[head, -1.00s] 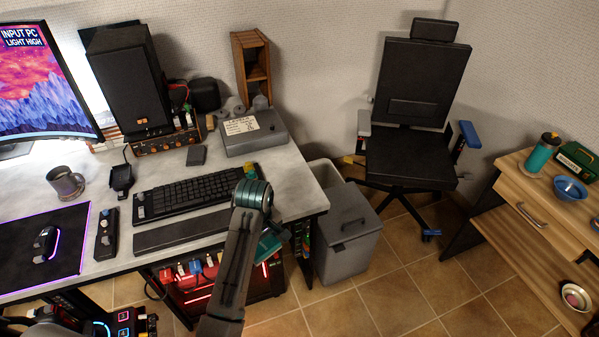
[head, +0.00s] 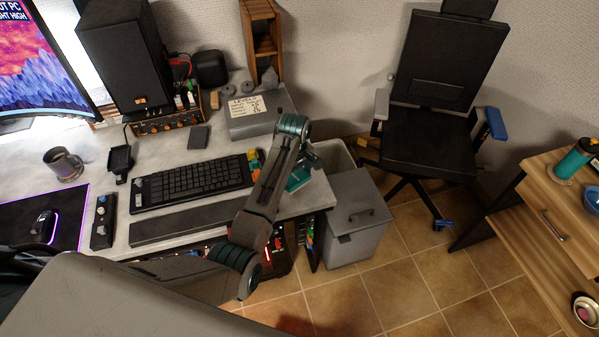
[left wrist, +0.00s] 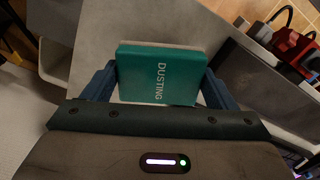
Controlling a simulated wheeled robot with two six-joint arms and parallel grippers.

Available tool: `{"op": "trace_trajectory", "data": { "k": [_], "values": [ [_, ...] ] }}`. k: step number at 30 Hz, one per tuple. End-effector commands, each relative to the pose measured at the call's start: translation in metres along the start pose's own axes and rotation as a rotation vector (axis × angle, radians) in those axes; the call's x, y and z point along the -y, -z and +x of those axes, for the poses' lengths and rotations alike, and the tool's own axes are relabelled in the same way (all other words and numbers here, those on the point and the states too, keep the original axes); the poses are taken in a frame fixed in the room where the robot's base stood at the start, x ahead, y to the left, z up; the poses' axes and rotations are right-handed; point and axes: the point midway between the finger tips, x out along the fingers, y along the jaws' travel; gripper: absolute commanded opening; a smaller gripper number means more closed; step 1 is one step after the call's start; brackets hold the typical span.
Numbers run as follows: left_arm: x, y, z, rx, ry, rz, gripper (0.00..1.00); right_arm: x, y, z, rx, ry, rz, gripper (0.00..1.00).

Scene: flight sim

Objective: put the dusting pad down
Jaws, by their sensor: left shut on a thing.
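The dusting pad (head: 298,179) is teal and shows at the right end of the desk, partly hidden behind my left wrist. In the left wrist view, the pad (left wrist: 158,75) lies between the two fingers with its label "DUSTING" facing the camera. My left gripper (head: 306,172) is shut on it, near the desk's right edge. A grey surface shows behind the pad; I cannot tell whether they touch. My right gripper is not in view.
The desk (head: 210,147) holds a keyboard (head: 190,183), a grey box with a paper label (head: 246,106) and a mug (head: 64,164). A lidded grey bin (head: 358,215) stands right of the desk. An office chair (head: 430,140) and a wooden side table (head: 550,195) are farther right.

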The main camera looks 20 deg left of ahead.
Motion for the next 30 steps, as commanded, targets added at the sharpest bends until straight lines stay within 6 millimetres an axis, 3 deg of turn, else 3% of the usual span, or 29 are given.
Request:
{"op": "trace_trajectory", "data": {
  "k": [2, 5, 11, 18, 30],
  "values": [
    [-0.011, 0.006, -0.001, 0.000, 0.001, 0.000, 0.61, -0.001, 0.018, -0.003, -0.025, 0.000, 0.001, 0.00],
    [-0.020, 0.011, 0.002, 0.001, 0.002, 0.000, 0.61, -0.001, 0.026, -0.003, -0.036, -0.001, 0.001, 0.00],
    [-0.030, 0.016, 0.003, 0.000, 0.001, 0.000, 0.61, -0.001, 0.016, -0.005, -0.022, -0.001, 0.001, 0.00],
    [-0.030, 0.016, 0.034, 0.001, 0.002, 0.001, 0.61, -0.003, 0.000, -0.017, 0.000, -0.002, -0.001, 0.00],
    [-0.030, 0.016, 0.041, 0.000, 0.001, 0.000, 0.61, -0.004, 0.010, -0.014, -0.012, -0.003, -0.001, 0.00]
  ]
}}
